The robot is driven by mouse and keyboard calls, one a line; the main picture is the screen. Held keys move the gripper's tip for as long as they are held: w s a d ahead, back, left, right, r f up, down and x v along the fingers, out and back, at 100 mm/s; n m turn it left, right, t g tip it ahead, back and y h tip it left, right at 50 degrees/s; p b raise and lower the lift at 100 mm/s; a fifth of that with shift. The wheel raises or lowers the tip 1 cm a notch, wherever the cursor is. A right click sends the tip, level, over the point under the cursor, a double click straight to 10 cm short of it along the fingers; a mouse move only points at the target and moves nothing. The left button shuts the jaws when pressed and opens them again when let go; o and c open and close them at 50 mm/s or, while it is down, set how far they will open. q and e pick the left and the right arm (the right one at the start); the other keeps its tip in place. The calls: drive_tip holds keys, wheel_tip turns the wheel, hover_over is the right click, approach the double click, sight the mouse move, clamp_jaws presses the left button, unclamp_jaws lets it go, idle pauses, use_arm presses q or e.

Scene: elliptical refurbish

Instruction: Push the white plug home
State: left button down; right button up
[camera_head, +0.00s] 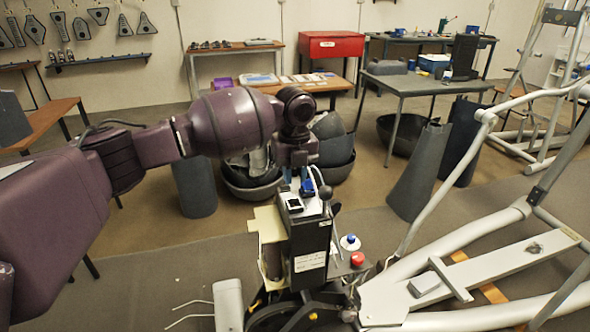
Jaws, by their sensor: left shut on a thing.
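My left gripper (297,178) comes in from the left and points down over the top of a dark upright box (310,245) with a white label. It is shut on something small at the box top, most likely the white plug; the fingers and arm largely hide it. A pale cable (319,176) arcs beside the fingers. Whether the plug is seated in a socket cannot be told. A small white-framed device (294,204) and a blue piece (308,187) are on the box top. My right gripper is not in view.
A red button (357,258), a blue-topped knob (350,242) and a dark ball-topped lever (326,192) stand close by the box. A big pale tubular frame (450,238) fills the right. Dark basins (335,150) lie behind. Open floor (120,280) is at left.

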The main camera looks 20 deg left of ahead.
sight(294, 190)
use_arm(q)
drive_tip(key=shift+f+b, duration=0.65)
drive_tip(key=shift+f, duration=1.2)
drive_tip(key=shift+f, duration=0.65)
idle(1.4)
drive_tip(key=c, duration=0.9)
unclamp_jaws()
drive_tip(key=shift+r, duration=0.1)
wheel_tip(294, 190, up, 11)
drive_tip(key=shift+f+p, duration=0.2)
drive_tip(key=shift+p, duration=0.55)
